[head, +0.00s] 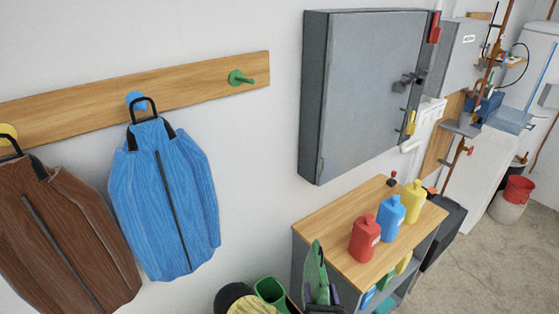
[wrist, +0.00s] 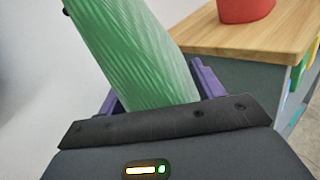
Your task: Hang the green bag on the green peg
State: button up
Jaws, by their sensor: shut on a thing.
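The green bag (head: 314,262) shows at the bottom middle of the head view, edge-on and partly cut off. It fills the upper left of the wrist view (wrist: 135,52) as a ribbed green panel. My gripper (head: 320,293), with purple fingers, is shut on the bag; the fingers also show on both sides of it in the wrist view (wrist: 158,85). The grip point itself is hidden. The green peg (head: 240,78) is bare, at the right end of the wooden rail (head: 190,84), up and to the left of my gripper.
A blue bag (head: 165,200) and a brown bag (head: 65,235) hang left of the green peg. A grey wall cabinet (head: 365,95) stands right of the rail. A bench (head: 335,222) with red, blue and yellow bottles is near my gripper. Wall below the green peg is clear.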

jog(key=shift+w, duration=0.15)
jog(key=shift+r, duration=0.15)
jog(key=w+a+r+m+h+p, duration=0.1)
jog(key=w+a+r+h, duration=0.15)
jog(key=r, duration=0.55)
jog(key=w+a+r+m+h+p, duration=0.1)
jog(key=a+r+p, duration=0.15)
jog(key=r, duration=0.55)
jog(key=w+a+r+h+p, duration=0.1)
jog(key=w+a+r+h, duration=0.1)
jog(key=a+r, duration=0.35)
jog(key=s+a+r+h+p, duration=0.1)
jog(key=s+r+p, duration=0.1)
jog(key=r, duration=1.2)
jog(key=s+a+r+g+h+p, duration=0.1)
jog(key=s+r+p, duration=0.2)
jog(key=r, duration=1.1)
jog(key=shift+s+r+m+g, duration=0.15)
jog(key=shift+r+m+g, duration=0.15)
jog(key=shift+r, duration=0.1)
jog(key=shift+a+h, duration=0.1)
jog(key=shift+h, duration=0.15)
